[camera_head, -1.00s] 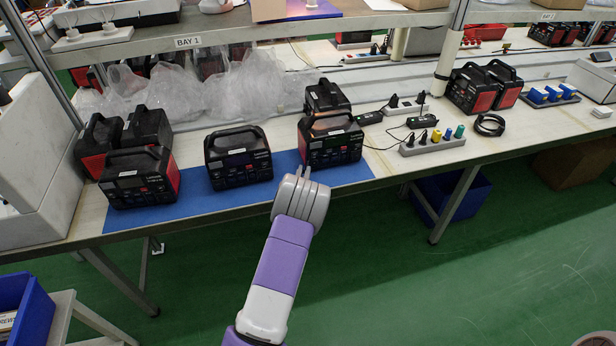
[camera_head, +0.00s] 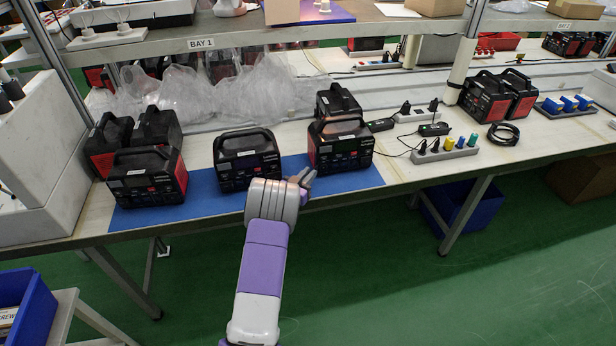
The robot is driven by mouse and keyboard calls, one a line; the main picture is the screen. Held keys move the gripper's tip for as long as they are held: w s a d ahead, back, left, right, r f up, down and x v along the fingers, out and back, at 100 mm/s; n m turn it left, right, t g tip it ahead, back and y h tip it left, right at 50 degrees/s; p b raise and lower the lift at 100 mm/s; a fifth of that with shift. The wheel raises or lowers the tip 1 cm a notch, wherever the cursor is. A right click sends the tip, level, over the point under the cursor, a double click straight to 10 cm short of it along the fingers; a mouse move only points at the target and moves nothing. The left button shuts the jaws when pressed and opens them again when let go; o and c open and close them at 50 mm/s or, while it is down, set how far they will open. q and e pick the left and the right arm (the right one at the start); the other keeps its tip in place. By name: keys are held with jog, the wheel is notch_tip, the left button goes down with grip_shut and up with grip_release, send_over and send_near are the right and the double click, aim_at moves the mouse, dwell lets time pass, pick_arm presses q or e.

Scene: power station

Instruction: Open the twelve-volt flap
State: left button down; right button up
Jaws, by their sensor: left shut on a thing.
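Three black power stations with red sides face me along a blue mat (camera_head: 225,197): a left one (camera_head: 147,180), a middle one (camera_head: 248,162) and a right one (camera_head: 340,152). My left gripper (camera_head: 307,178) is at the lower left front of the right power station, pointing right. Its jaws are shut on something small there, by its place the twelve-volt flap. The flap itself is too small and too covered by the fingers to make out, nor can I tell how far it stands open. My right gripper is not in view.
Two more stations stand behind the left one, another behind the right one. A power strip (camera_head: 445,155) and a cable coil (camera_head: 503,134) lie to the right. Plastic wrap (camera_head: 185,95) lies behind. A blue bin (camera_head: 460,215) is under the bench.

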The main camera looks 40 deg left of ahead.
pick_arm(q)
jog(key=shift+r, duration=0.1)
jog(key=c, duration=1.2)
grip_release()
jog(key=shift+o, duration=0.2)
jog(key=s, duration=0.2)
jog(key=s+p, duration=0.1)
jog(key=s, duration=0.4)
jog(key=shift+s+d+p, duration=0.25)
jog(key=shift+d+p, duration=0.05)
jog(key=shift+p, duration=0.05)
